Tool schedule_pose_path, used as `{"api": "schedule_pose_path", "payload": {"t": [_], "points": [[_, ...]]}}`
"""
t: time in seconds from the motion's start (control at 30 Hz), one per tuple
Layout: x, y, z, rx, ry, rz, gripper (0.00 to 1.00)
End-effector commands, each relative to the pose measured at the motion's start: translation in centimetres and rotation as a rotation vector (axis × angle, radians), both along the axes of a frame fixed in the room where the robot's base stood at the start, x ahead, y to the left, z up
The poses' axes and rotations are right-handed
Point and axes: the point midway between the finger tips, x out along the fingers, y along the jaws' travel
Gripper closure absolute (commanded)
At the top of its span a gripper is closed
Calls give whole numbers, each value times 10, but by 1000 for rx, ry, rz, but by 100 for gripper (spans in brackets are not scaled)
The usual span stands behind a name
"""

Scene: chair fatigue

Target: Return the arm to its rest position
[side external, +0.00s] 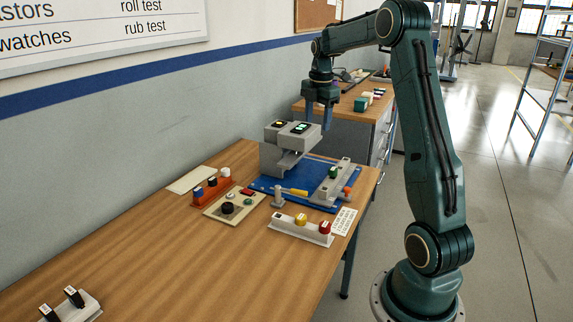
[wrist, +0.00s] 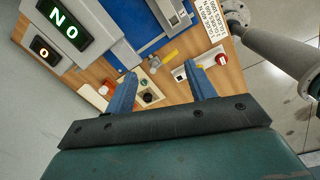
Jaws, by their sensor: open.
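My gripper (side external: 319,117) is raised above the work table, just right of and above the grey test machine (side external: 292,134) with two lit displays. In the wrist view my gripper (wrist: 162,88) shows two blue fingers spread apart with nothing between them. The machine stands on a blue mat (side external: 262,184) and is seen at the upper left of the wrist view, its large green display (wrist: 66,22) reading "NO".
On the wooden table (side external: 190,255) are a beige panel with a black knob (side external: 228,208), an orange block with knobs (side external: 210,190), a grey strip with yellow and red knobs (side external: 300,228), and a grey rail (side external: 333,182). A second bench (side external: 340,109) stands behind. The front left tabletop is mostly clear.

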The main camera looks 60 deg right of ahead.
Motion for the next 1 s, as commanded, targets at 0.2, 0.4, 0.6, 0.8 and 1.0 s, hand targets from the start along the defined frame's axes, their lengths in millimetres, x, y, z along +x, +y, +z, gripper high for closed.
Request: {"api": "schedule_pose_path", "payload": {"t": [0.2, 0.4, 0.6, 0.8, 1.0], "points": [[3, 68, 35, -15, -63, -151, 45], [-6, 127, 57, -11, -127, -295, 45], [-24, 182, 71, 11, -192, -439, 45], [-49, 231, 79, 52, -257, -583, 45], [-80, 273, 79, 111, -316, -723, 45]]}}
